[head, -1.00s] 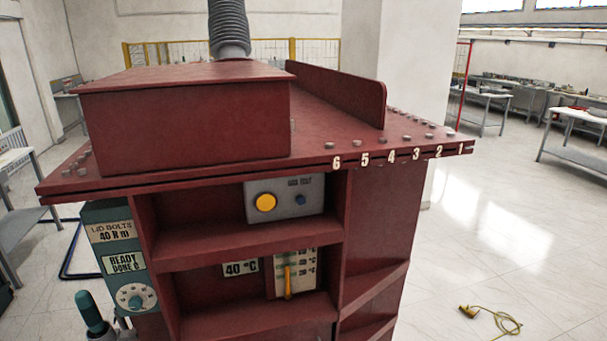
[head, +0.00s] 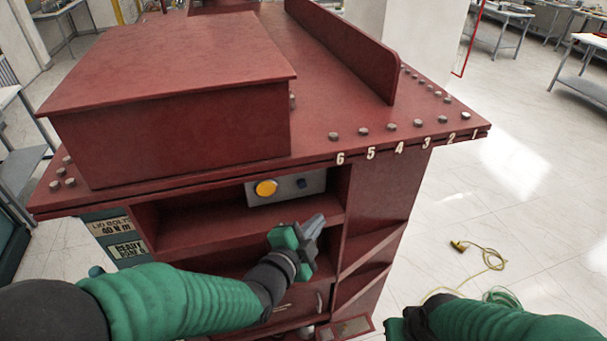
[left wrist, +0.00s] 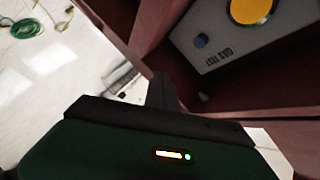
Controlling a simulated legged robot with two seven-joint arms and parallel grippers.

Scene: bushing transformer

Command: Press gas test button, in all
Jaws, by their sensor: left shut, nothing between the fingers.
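The grey gas test panel (head: 290,188) is set in the upper shelf of the red transformer housing. It carries a large yellow round part (head: 266,188) and a small dark blue button (head: 303,184). In the left wrist view, the blue button (left wrist: 200,40) sits beside the "GAS TEST" label, with the yellow part (left wrist: 251,8) farther right. My left gripper (head: 318,221) is shut and empty, below and slightly right of the button in the head view, apart from it. My right arm comes in at the bottom right; its end (head: 405,325) is cut off and its fingers do not show.
The shelf walls and a divider (head: 338,190) close in around the panel. The red top plate (head: 330,115) overhangs it, with bolts numbered 1 to 6. A lower shelf is partly hidden behind my left arm. A yellow cable (head: 480,252) lies on the open floor at right.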

